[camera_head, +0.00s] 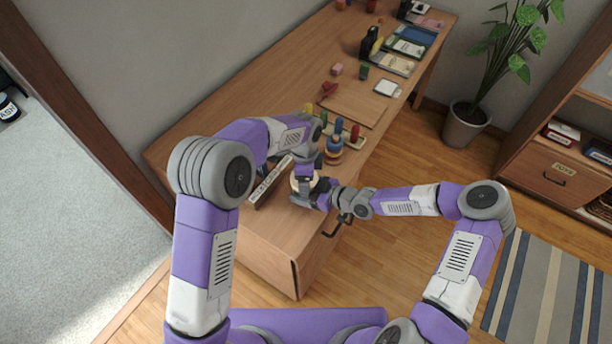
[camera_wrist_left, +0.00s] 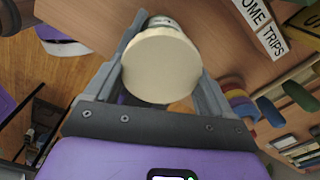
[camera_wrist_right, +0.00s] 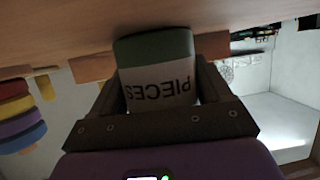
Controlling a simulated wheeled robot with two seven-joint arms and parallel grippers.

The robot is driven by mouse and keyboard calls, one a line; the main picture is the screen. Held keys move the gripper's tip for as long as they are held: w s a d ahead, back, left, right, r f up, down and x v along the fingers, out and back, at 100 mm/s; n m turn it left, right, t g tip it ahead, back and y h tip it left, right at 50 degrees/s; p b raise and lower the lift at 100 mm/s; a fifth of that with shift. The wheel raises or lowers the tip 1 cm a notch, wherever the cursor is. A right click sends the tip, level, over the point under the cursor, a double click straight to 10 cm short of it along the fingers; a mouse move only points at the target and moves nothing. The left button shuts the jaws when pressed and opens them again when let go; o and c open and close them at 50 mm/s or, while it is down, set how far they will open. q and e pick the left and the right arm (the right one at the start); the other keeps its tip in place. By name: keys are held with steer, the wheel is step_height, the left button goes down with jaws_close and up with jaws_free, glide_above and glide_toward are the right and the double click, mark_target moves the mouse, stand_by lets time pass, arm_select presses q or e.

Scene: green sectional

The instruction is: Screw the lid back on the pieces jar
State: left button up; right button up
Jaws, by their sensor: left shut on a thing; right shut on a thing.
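The cream round lid (camera_wrist_left: 160,66) sits between the fingers of my left gripper (camera_head: 304,180), which is shut on it from above. The pieces jar stands on the desk directly under the lid, and a strip of its side (camera_wrist_left: 163,22) shows past the lid in the left wrist view. In the right wrist view the jar (camera_wrist_right: 156,88) appears upside down, its white label reading PIECES. My right gripper (camera_head: 318,199) is shut on the jar from the side. The jar's mouth is hidden, so I cannot tell whether the lid is threaded on.
A long sign (camera_head: 270,182), reading TRIPS in part, stands close left of the jar. A colored ring stacker (camera_head: 334,152) and a board of pegs (camera_head: 342,132) stand just behind. The desk's front corner (camera_head: 270,245) is bare.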

arm_select(q)
steer(key=shift+s+d+f, duration=0.35)
steer(key=shift+d+f, duration=0.15)
arm_select(e)
steer(key=shift+a, duration=0.1)
jaws_close()
arm_select(q)
steer(key=m, duration=0.6)
steer(key=shift+s+a+m+g, duration=0.1)
steer(key=shift+s+m+g, duration=0.1)
steer(key=shift+m+g, duration=0.1)
steer(key=o, duration=1.4)
steer(key=shift+w+a, duration=0.15)
steer(key=shift+a, duration=0.05)
steer(key=shift+r, duration=0.1)
